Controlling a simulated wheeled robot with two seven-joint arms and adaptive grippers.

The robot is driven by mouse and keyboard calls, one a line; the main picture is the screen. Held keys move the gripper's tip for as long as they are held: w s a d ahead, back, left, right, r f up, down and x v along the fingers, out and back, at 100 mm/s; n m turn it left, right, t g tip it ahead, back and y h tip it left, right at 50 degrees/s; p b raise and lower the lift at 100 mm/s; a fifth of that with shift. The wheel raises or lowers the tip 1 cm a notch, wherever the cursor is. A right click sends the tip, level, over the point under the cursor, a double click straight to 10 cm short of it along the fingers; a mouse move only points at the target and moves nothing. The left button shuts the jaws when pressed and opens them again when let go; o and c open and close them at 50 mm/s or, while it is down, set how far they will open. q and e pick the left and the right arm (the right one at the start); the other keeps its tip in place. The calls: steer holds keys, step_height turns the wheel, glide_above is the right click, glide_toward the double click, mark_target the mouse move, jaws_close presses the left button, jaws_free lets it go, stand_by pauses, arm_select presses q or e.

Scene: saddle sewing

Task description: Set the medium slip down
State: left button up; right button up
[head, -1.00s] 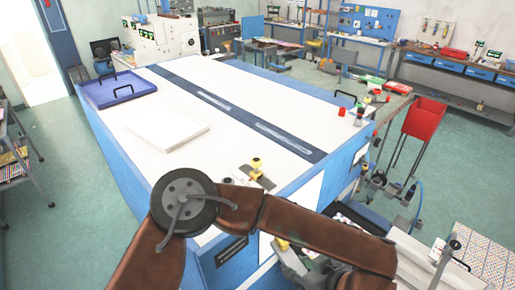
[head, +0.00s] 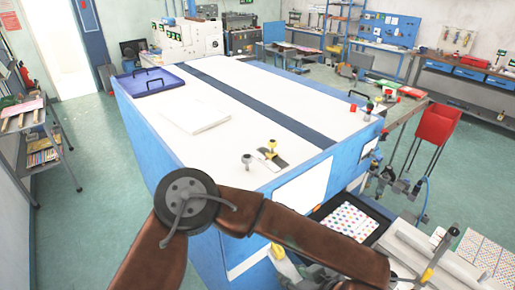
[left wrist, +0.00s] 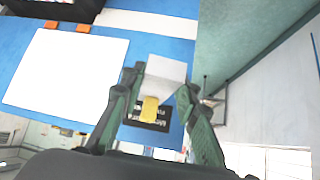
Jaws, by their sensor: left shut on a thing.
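My left gripper (left wrist: 155,105) is shut on a pale block with a yellow part, likely the medium slip (left wrist: 167,74). The block sits between the dark fingers in the left wrist view, in front of the blue table side. The held thing appears apart from the bench top. My right gripper is not in view.
A big white-topped blue bench (head: 225,150) fills the middle. On it lie a blue tray (head: 150,80), a white slab (head: 195,114), a grey knob (head: 247,160) and a yellow-knobbed dark strip (head: 271,155). A red bin (head: 437,124) stands right. A dotted sheet (head: 350,222) lies lower right.

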arm_select(q)
steer(key=w+a+f+n+y, duration=0.1)
steer(key=w+a+f, duration=0.1)
steer(key=a, duration=0.7)
steer(key=w+a+f+n+g, duration=0.1)
steer(key=a+f, duration=0.4)
steer(key=a, duration=0.5)
steer(key=w+a+f+n+g+y, duration=0.1)
steer(key=w+a+f+n, duration=0.1)
steer(key=a, duration=0.8)
steer(key=shift+w+f+y, duration=0.3)
steer(key=shift+w+f, duration=0.1)
steer(key=shift+f, duration=0.45)
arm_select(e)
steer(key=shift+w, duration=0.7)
